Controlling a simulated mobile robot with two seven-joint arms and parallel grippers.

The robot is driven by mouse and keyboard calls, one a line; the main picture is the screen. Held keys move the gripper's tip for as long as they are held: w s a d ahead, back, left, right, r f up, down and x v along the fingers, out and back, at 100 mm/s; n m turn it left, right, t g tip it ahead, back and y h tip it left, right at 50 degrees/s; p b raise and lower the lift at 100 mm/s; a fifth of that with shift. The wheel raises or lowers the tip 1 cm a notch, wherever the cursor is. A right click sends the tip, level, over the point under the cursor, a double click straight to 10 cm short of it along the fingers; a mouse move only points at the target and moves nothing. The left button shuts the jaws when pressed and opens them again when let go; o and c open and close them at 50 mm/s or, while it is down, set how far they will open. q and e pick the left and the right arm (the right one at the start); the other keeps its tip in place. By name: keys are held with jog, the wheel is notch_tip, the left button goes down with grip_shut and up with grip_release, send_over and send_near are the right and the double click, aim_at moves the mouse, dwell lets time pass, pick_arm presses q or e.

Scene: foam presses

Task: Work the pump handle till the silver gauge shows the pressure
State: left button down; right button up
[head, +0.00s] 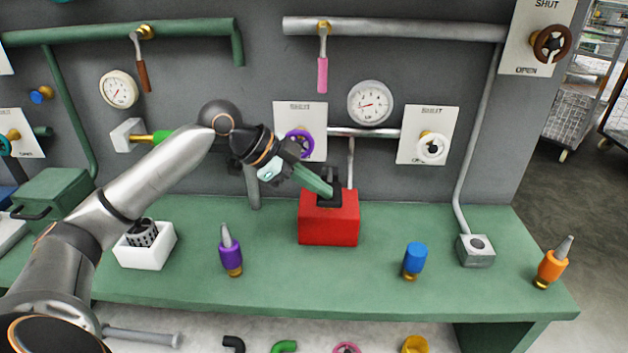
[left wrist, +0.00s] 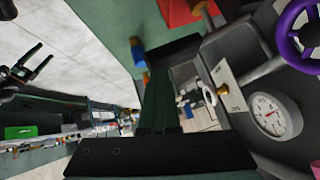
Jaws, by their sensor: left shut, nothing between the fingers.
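The silver gauge (head: 370,102) hangs on the grey wall with a white dial and a red needle; its numbers are too small to read. It also shows in the left wrist view (left wrist: 275,115). A red pump box (head: 328,222) with a dark fitting on top stands on the bench below and left of the gauge. My left gripper (head: 328,190) is shut, with its green fingers pointing down-right at this dark fitting. The fingers overlap the fitting, so I cannot tell whether they touch it. The pump handle is not clearly distinguishable.
A purple wheel (head: 299,142) and a white wheel (head: 432,147) flank the gauge's pipe. A pink-handled lever (head: 322,74) hangs above.

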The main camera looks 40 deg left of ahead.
pick_arm(q)
jog(key=b+v, duration=0.2)
jog(key=v, duration=0.8)
jog(key=shift+w, duration=0.2)
pick_arm(e)
jog(key=shift+w+a+f, duration=0.1)
jog(key=shift+w+f, duration=0.1)
jog(key=shift+f, duration=0.6)
dwell(0.4)
